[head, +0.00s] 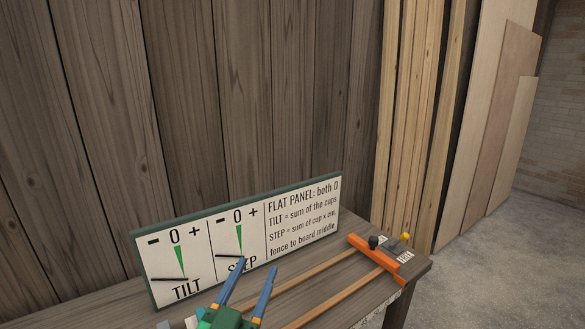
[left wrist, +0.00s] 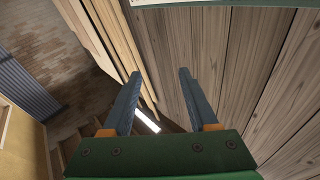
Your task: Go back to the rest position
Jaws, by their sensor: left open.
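My left gripper (head: 257,266) shows at the bottom of the head view, with a green body and two blue fingers. Its fingers are apart with nothing between them. It is in front of the lower edge of a white sign board (head: 300,222), close to the word STEP, which one finger partly covers. In the left wrist view the open fingers (left wrist: 160,73) point toward a plank wall, with empty space between them. My right gripper is in neither view.
The sign stands on a wooden bench (head: 416,269) and carries TILT and STEP scales. An orange bar (head: 374,254) crosses wooden rails near the bench's right end, with dark and yellow knobs beyond it. Panels (head: 480,120) lean at the right; floor (head: 510,270) is clear there.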

